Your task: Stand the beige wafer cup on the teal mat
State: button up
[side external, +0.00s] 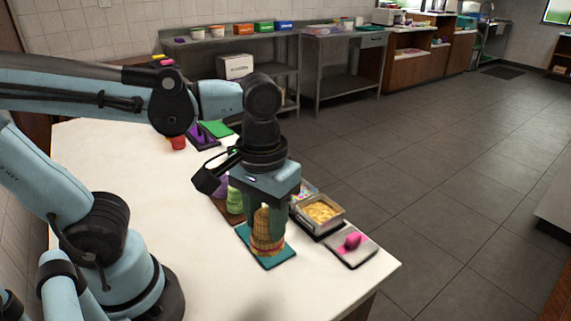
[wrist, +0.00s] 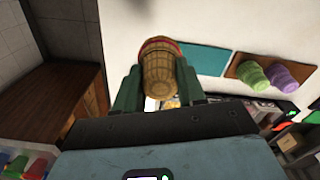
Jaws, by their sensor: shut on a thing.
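The beige wafer cup (side external: 266,233) is woven-looking and has a reddish band near its lower end in the side view. My gripper (side external: 267,211) points down and is shut on it, one finger on each side. In the wrist view the cup (wrist: 157,75) sits between the green fingers of my gripper (wrist: 158,88). The teal mat (side external: 275,261) is under and around the cup in the side view. In the wrist view the mat (wrist: 205,60) shows to the right of the cup. I cannot tell whether the cup touches the mat.
A green cup (side external: 235,202) and a purple cup (wrist: 284,75) stand on a brown board (wrist: 238,66) beside the mat. A tray of yellow pieces (side external: 322,212) and a grey mat with a pink item (side external: 352,241) lie to the right. The white table's front is clear.

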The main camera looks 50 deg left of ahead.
jog(key=shift+w+a+f, duration=0.8)
jog(key=shift+a+f, duration=0.8)
jog(key=shift+f, duration=0.15)
jog(key=shift+w+a+f, duration=0.85)
jog(key=shift+a+f, duration=0.8)
jog(key=shift+f, duration=0.1)
jog(key=shift+w+a+f, duration=0.8)
jog(key=shift+a+f, duration=0.8)
jog(key=shift+f, duration=0.15)
jog(key=shift+f, duration=0.15)
jog(key=o, duration=0.8)
jog(key=r+m+t, duration=0.1)
jog(key=r+t, duration=0.1)
jog(key=r, duration=0.1)
jog(key=w+d+r+m+t, duration=0.1)
jog(key=r+t, duration=0.1)
jog(key=r, duration=0.2)
jog(key=d+r+m+t, duration=0.1)
jog(key=r+t, duration=0.2)
jog(key=shift+w+r+m, duration=0.2)
jog(key=shift+w+m, duration=0.1)
jog(key=shift+w, duration=0.1)
